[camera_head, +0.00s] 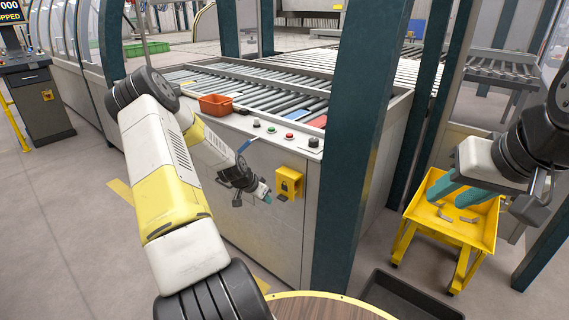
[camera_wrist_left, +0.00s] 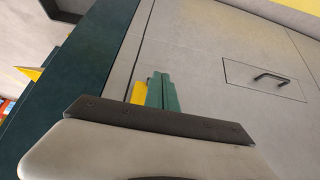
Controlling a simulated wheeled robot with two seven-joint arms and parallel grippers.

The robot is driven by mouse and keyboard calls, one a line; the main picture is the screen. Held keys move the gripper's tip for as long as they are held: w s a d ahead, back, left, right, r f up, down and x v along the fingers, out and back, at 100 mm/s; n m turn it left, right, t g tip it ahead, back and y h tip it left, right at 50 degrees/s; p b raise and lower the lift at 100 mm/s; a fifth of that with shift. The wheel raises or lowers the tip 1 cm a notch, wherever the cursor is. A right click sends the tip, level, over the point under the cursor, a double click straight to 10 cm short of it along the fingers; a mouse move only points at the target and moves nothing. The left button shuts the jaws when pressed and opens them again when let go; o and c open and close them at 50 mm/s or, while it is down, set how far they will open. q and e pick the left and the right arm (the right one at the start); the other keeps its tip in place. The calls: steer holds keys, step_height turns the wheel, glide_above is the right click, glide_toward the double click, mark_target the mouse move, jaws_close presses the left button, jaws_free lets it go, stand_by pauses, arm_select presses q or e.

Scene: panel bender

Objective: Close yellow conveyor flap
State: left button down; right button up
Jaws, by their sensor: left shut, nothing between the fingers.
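The yellow flap unit (camera_head: 290,182) with a dark padlock mark is on the grey side panel of the conveyor. Whether its flap stands open is too small to tell. My left gripper (camera_head: 267,198) is just left of its lower part, with its teal fingertips together and empty. In the left wrist view the shut fingers (camera_wrist_left: 161,92) point at the grey panel, and a yellow piece (camera_wrist_left: 139,93) shows right beside them, partly hidden. Contact cannot be told. My right gripper (camera_head: 452,191) hangs at the right over a yellow cart, its two teal fingers apart and empty.
A dark green post (camera_head: 352,150) stands just right of the flap unit. Above are buttons (camera_head: 271,129) and an orange bin (camera_head: 216,104) on the conveyor edge. The yellow cart (camera_head: 430,222) holds small grey parts. A black tray (camera_head: 405,298) lies on the floor.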

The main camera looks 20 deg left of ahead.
mark_target(285, 188)
arm_select(q)
steer(key=w+d+f+t+h, duration=0.1)
steer(key=w+d+f+t, duration=0.1)
steer(key=w+f, duration=0.3)
steer(key=shift+f+t, duration=0.7)
steer(key=shift+t, duration=0.1)
stand_by(0.4)
steer(key=shift+r, duration=0.15)
stand_by(0.3)
